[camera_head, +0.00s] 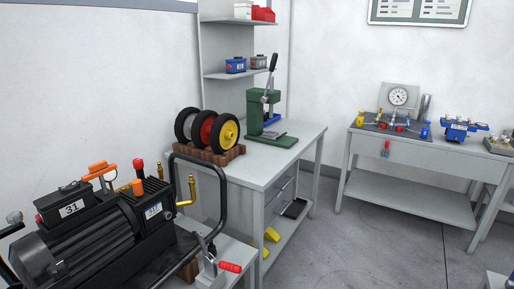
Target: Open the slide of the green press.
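The green press (254,112) stands upright near the back corner of a white workbench (268,167). Its lever (271,68) points up and has a black handle. Its flat green base plate (277,139) reaches toward the right. A small blue part (269,118) shows beside the press column. I cannot tell the position of the slide at this size. Neither of my grippers is in view, and nothing touches the press.
Three wheels on a wooden rack (210,153) stand left of the press. A black motor unit (90,235) with a black tube frame (223,205) fills the near left. Shelves (236,74) stand behind the press. A side table (420,137) stands right; grey floor (370,235) is clear.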

